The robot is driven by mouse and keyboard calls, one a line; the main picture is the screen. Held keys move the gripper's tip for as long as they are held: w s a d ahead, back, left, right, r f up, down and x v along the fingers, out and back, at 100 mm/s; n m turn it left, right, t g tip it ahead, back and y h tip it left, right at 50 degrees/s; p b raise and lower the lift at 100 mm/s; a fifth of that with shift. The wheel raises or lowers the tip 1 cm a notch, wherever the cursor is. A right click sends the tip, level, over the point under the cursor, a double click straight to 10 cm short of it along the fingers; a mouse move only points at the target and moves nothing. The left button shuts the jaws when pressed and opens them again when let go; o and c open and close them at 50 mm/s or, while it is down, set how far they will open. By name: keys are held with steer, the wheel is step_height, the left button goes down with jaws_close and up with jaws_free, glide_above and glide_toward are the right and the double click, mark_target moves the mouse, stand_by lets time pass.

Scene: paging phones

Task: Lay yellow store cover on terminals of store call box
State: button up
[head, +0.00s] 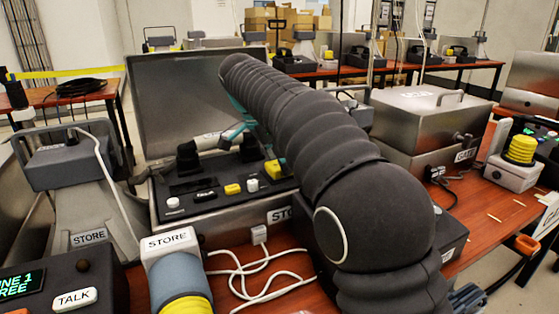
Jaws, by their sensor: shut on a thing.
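The store call box (203,222) stands open in the middle, a metal case with a black panel and a "STORE" label on its front. Its lid (165,95) is raised behind it. A small yellow block (273,168), seemingly the yellow store cover, is at the panel's right rear. My gripper (277,158) shows only as teal parts beside and behind my dark sleeved arm. It is shut, seemingly on the yellow block, but the grip is mostly hidden. I cannot tell whether the block touches the panel. The terminals are not clearly visible.
A yellow key (232,189) and white knobs (172,203) stand on the panel. A white cable (255,275) lies on the table in front. A STORE-labelled grey post (90,215) is at left, and a closed metal case (415,115) at right.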

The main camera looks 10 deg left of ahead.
mark_target(269, 176)
steer(key=shift+f, duration=0.15)
steer(key=o, duration=1.3)
steer(key=shift+v, duration=3.85)
